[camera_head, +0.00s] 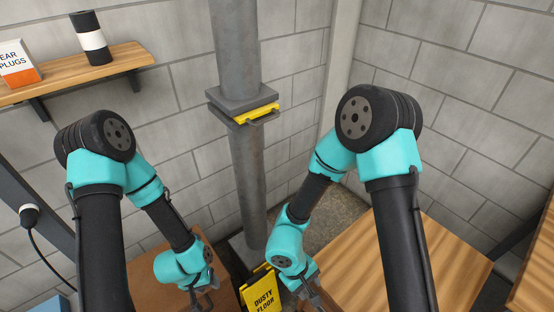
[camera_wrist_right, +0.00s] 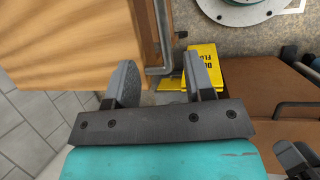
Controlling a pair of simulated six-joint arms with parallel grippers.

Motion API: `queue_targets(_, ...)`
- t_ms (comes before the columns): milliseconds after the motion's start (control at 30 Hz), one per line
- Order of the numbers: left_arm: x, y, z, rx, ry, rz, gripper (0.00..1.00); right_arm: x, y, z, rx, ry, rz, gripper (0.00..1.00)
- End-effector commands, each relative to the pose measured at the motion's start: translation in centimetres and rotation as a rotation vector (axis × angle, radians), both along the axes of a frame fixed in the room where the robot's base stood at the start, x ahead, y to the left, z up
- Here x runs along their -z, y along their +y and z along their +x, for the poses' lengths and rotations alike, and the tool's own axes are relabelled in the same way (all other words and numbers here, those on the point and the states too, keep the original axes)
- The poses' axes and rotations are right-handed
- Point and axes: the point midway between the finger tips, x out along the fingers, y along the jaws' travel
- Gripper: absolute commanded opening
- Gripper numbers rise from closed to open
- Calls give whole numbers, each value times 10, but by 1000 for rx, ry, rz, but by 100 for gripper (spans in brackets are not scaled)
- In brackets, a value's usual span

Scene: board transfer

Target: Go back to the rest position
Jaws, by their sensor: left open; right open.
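My left gripper (camera_head: 206,300) hangs low in the head view, over the brown surface at the left, open with nothing seen between its fingers. My right gripper (camera_head: 318,299) is low in the head view, at the left edge of the pale wooden surface (camera_head: 440,265). In the right wrist view its two fingers (camera_wrist_right: 160,76) are spread apart and hold nothing. Part of a metal handle or bracket (camera_wrist_right: 162,30) shows beyond the gap between them. The fingertips of both grippers are small or partly cut off in the head view.
A yellow "dusty floor" sign (camera_head: 262,288) stands between the arms. A grey column (camera_head: 247,175) rises behind, with a yellow handled item (camera_head: 256,113) on its ledge. A wall shelf (camera_head: 80,72) holds an ear plugs box (camera_head: 18,65) and a black-and-white cylinder (camera_head: 91,39).

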Motion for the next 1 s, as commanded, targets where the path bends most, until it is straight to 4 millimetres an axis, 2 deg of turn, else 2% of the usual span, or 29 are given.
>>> queue_targets(333, 0, 0, 0, 0, 0, 0, 48, -36, 15, 8, 0, -3, 1, 48)
queue_targets(1000, 0, 0, 0, 0, 0, 0, 48, 42, -18, -10, -1, 4, -1, 48)
